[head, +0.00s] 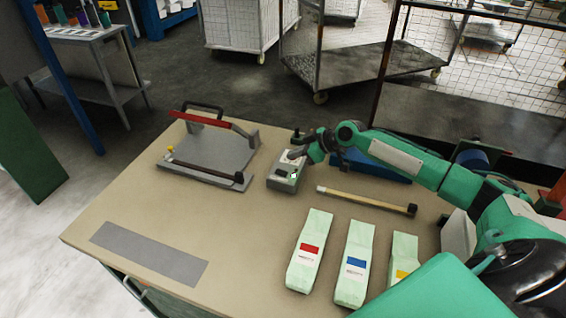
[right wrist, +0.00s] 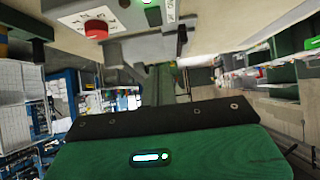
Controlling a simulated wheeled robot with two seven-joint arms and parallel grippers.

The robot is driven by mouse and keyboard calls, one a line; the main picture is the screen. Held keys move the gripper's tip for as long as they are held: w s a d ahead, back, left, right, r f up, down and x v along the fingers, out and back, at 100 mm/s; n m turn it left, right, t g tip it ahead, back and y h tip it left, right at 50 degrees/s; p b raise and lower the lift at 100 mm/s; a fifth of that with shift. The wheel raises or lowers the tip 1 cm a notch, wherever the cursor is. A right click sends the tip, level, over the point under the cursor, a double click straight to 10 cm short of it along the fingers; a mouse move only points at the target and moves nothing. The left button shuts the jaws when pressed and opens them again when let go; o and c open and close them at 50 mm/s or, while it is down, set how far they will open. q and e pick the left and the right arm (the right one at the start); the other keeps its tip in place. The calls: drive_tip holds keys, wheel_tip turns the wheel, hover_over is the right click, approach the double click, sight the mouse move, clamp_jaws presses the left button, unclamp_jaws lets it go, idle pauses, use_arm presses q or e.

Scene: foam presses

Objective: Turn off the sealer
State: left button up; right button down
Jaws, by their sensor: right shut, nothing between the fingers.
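The sealer (head: 215,150) lies on the table as a flat grey plate with a red-barred handle and a black bar along its front. A small grey control box (head: 284,184) stands just right of it. My right gripper (head: 294,154) is shut and empty, at the top of this box; whether it touches cannot be told. A green light (right wrist: 147,2) glows at the top edge. My left gripper is not in view.
A wooden-handled tool (head: 365,199) lies right of the box, with a blue tray (head: 375,165) behind it. Bags with red (head: 309,255), blue (head: 354,270) and yellow (head: 403,255) labels lie in front. A grey strip (head: 150,253) marks the front left. The table's middle is clear.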

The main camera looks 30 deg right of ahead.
sight(282, 172)
drive_tip(key=p+x, duration=0.1)
drive_tip(key=x, duration=0.3)
drive_tip(key=shift+w+a+p, duration=0.25)
drive_tip(key=shift+w+p, duration=0.05)
drive_tip(key=shift+p, duration=0.05)
wheel_tip(282, 172, down, 3)
drive_tip(key=shift+f+p, duration=0.25)
drive_tip(key=shift+p, duration=0.3)
drive_tip(key=shift+f, duration=0.4)
drive_tip(key=shift+w+a, duration=0.1)
drive_tip(key=shift+a, duration=0.1)
drive_tip(key=shift+f, duration=0.2)
